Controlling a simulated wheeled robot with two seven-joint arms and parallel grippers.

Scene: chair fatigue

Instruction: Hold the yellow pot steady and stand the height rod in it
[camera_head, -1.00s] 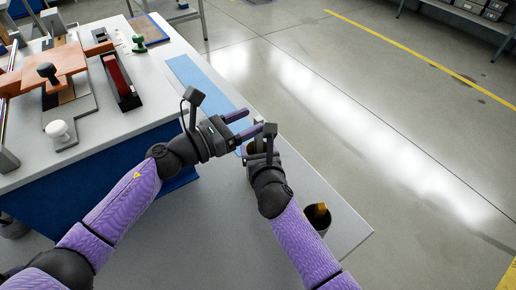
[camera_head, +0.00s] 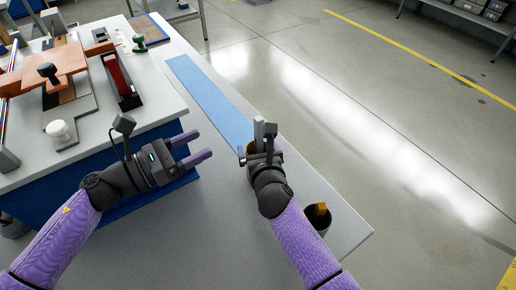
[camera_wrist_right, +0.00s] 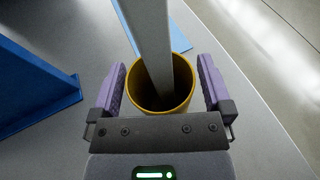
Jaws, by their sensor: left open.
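The yellow pot (camera_wrist_right: 160,106) stands on the bench top, and only a little of it shows in the head view. The grey height rod (camera_wrist_right: 150,40) stands in the pot, its lower end inside the rim; its upper part shows in the head view (camera_head: 259,133). It looks close to upright. My right gripper (camera_wrist_right: 165,85) has one purple finger on each side of the pot and is closed against it. My left gripper (camera_head: 203,146) is open and empty, to the left of the pot and apart from the rod.
A blue strip (camera_head: 205,95) lies along the bench beyond the pot. A dark cup (camera_head: 317,218) with a yellowish piece in it stands near the right edge. A blue-sided table (camera_head: 130,178) with several tools is at the left.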

